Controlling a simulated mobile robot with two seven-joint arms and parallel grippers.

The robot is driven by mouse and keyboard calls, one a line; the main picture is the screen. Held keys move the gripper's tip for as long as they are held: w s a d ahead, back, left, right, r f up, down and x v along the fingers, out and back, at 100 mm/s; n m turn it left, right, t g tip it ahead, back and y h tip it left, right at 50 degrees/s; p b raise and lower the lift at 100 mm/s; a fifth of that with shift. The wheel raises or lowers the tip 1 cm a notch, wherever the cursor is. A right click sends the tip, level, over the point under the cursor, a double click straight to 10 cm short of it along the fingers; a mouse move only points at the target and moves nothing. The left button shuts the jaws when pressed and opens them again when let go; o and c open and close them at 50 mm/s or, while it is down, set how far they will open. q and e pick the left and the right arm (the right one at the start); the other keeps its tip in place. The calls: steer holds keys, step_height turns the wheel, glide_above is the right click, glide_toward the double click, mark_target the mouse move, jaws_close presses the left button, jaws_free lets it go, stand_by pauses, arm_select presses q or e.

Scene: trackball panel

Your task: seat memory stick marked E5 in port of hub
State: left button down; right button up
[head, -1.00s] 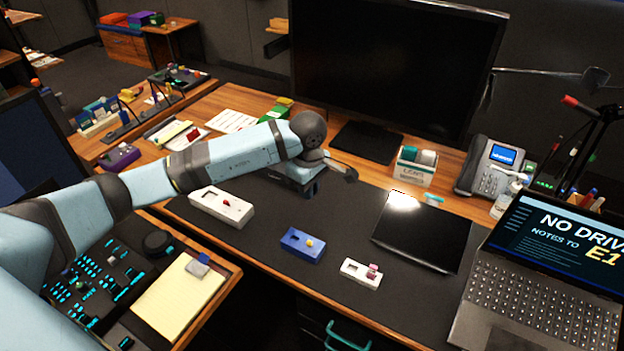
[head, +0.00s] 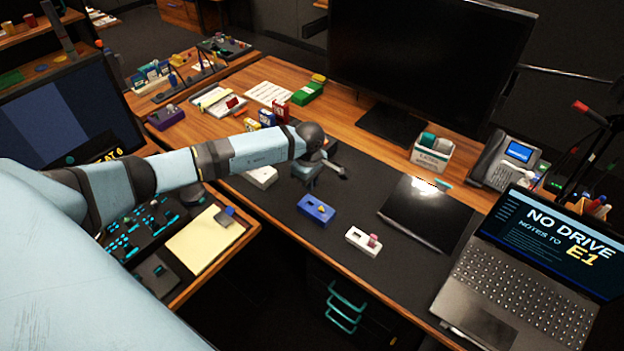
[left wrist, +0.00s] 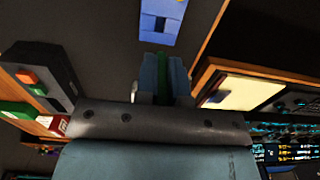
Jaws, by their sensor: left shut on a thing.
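My left gripper (head: 303,186) is above the dark desk mat, just behind and left of a blue box (head: 316,210) with a dark slot and a yellow knob. In the left wrist view its blue fingers (left wrist: 163,78) are shut on a narrow green thing (left wrist: 161,72), perhaps the memory stick; no E5 mark is readable. The blue box (left wrist: 160,22) lies beyond the fingertips there, apart from them. A white box (head: 363,241) with a slot and a pink knob is to its right. Another white box (head: 262,177) is partly hidden by my arm. No hub label is readable. My right gripper is out of view.
A laptop (head: 545,260) reading "NO DRIVE, NOTES TO E1" stands at right. A black pad (head: 425,215), a small bin (head: 431,155), a phone (head: 508,158) and a large monitor (head: 425,60) are nearby. A notepad (head: 205,240) is at left. Mat around the blue box is clear.

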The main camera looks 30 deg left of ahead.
mark_target(310, 199)
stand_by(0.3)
arm_select(q)
steer(key=shift+f+b, duration=0.6)
steer(key=shift+b, duration=0.15)
step_height(310, 199, down, 4)
steer(key=b, duration=0.3)
steer(key=shift+f+b, duration=0.2)
steer(key=shift+b, duration=0.1)
steer(key=shift+f, duration=0.1)
steer(key=shift+b, duration=0.6)
stand_by(0.9)
steer(key=shift+f+b, duration=0.8)
steer(key=shift+f, duration=0.15)
